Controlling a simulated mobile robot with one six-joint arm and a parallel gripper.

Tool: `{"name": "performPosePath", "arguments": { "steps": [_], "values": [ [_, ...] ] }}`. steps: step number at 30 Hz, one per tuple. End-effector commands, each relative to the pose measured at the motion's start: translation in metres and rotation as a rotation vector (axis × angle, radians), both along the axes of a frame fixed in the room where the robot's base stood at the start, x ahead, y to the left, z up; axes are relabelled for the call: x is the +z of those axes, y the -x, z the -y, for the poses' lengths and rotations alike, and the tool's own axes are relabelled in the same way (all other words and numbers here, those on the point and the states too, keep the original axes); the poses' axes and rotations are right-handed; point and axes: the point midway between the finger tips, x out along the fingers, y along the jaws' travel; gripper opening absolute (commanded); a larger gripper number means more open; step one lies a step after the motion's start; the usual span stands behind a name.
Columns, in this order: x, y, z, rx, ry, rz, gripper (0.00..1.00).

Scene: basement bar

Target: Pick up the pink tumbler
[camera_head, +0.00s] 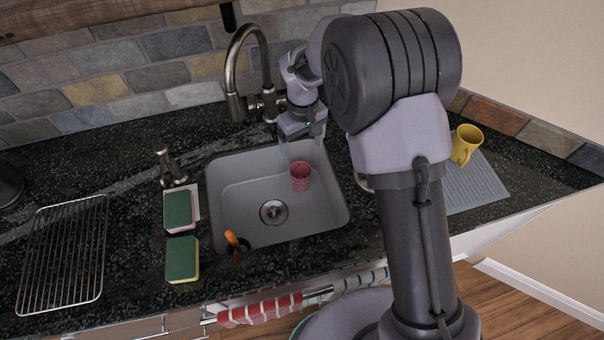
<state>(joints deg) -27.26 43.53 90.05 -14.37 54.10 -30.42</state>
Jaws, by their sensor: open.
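The pink tumbler (300,177) stands inside the grey sink (240,213), toward the right of the basin and behind the drain. It looks upright, with its open rim up. My gripper (300,150) is open and hangs over the back right part of the sink, pointing down. Its fingers look pale and end just above or behind the tumbler. I cannot tell whether they touch it.
A tall faucet (238,75) rises behind the sink, close left of my gripper. Two sponges (182,258) and a soap dispenser (168,165) are left of the basin. A wire rack (62,252) lies farther left. A yellow mug (465,144) stands on a grey mat (474,188) at right.

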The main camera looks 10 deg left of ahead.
Motion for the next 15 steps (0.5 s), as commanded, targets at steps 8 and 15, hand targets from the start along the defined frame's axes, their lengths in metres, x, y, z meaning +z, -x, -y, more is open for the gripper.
{"name": "performPosePath", "arguments": {
  "steps": [8, 15],
  "values": [
    [-0.086, 0.000, 0.000, 0.000, 0.002, -0.004, 0.82],
    [-0.119, -0.001, -0.001, -0.001, 0.000, -0.001, 0.82]
  ]
}}
